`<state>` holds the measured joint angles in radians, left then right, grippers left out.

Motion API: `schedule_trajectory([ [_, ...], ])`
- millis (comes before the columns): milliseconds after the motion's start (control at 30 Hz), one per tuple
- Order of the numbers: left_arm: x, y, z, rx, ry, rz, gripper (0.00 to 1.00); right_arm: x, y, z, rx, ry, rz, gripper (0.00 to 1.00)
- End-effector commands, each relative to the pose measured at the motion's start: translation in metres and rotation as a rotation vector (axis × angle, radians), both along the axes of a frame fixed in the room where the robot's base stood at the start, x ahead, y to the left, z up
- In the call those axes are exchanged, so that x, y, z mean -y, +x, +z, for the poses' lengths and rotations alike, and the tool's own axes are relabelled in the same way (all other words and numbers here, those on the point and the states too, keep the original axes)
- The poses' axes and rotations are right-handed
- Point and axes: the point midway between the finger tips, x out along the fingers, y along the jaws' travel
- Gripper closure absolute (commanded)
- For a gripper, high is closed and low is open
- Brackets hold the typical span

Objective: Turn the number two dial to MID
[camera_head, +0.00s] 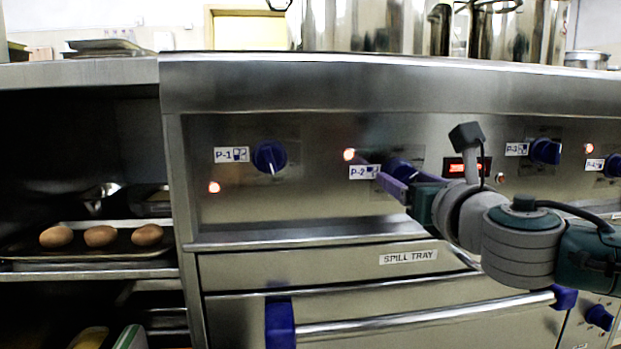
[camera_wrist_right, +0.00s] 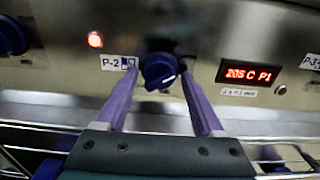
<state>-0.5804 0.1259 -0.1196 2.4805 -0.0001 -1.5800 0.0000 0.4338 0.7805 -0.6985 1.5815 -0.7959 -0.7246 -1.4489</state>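The number two dial is a dark blue knob (camera_head: 399,168) beside the P-2 label (camera_head: 364,172) on the steel stove panel. In the right wrist view the dial (camera_wrist_right: 159,70) sits between and just beyond the fingertips, its white mark pointing to the lower right. My right gripper (camera_head: 381,174) has purple fingers spread on either side of the dial, and it shows open in the right wrist view (camera_wrist_right: 160,88). I cannot see clear contact with the dial. In the head view the gripper hides part of the dial. My left gripper is not in view.
The P-1 dial (camera_head: 269,157) is to the left and the P-3 dial (camera_head: 545,151) to the right. A red display (camera_wrist_right: 249,74) is right of the dial. An oven handle (camera_head: 430,313) runs below, and steel pots (camera_head: 350,25) stand above.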

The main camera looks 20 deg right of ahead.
Motion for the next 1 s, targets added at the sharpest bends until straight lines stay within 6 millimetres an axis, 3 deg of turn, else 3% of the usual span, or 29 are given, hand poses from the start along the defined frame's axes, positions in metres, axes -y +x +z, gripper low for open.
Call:
schedule_trajectory([
  [67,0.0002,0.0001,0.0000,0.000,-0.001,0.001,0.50,0.0000,-0.0001,-0.0001,0.000,0.000,0.000,0.41],
  [600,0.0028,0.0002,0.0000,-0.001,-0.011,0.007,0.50,0.0001,-0.0002,-0.0002,0.000,0.000,0.000,1.00],
  [1000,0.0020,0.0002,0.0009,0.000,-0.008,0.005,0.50,-0.0006,-0.0002,-0.0003,0.014,0.063,0.001,1.00],
])
